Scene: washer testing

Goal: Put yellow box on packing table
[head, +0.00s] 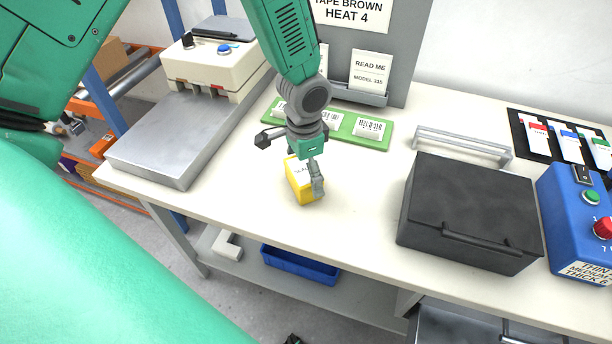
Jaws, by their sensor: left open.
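The yellow box (299,183), with a white label on its top, appears to rest on the pale top of the packing table (356,220), left of the middle. My left gripper (290,167) is right above it with its fingers spread. One finger is in front of the box's right side, and the other is out to the left, clear of it. I cannot tell whether the near finger touches the box. The gripper hides part of the box's top. My right gripper does not show.
A green card tray (385,126) lies behind the box. A grey-plated machine (160,140) stands left; a black case (470,205) and a blue control box (575,225) stand right. A blue bin (300,265) is on the lower shelf. The table is clear between box and case.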

